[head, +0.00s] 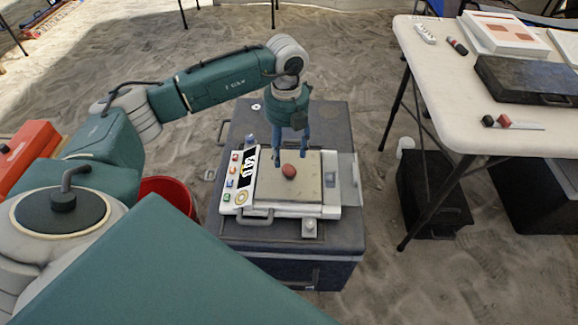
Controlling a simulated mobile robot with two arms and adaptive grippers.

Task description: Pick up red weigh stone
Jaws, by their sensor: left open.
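A red stone (289,171) lies on the flat pan of a white weighing scale (329,207). The scale stands on a dark grey case (345,225) and has a dark display with light digits and several coloured buttons on its left side. My left gripper (291,157) points down just above and behind the stone. Its blue fingers are apart, with nothing between them that I can make out. Whether a finger touches the stone or the pan cannot be told. My right gripper is not in the head view.
A white folding table (437,94) stands at the right, with a dark flat case (525,80), framed pieces and small tools on it. A red bucket (168,190) is left of the grey case. Sandy ground lies open between case and table.

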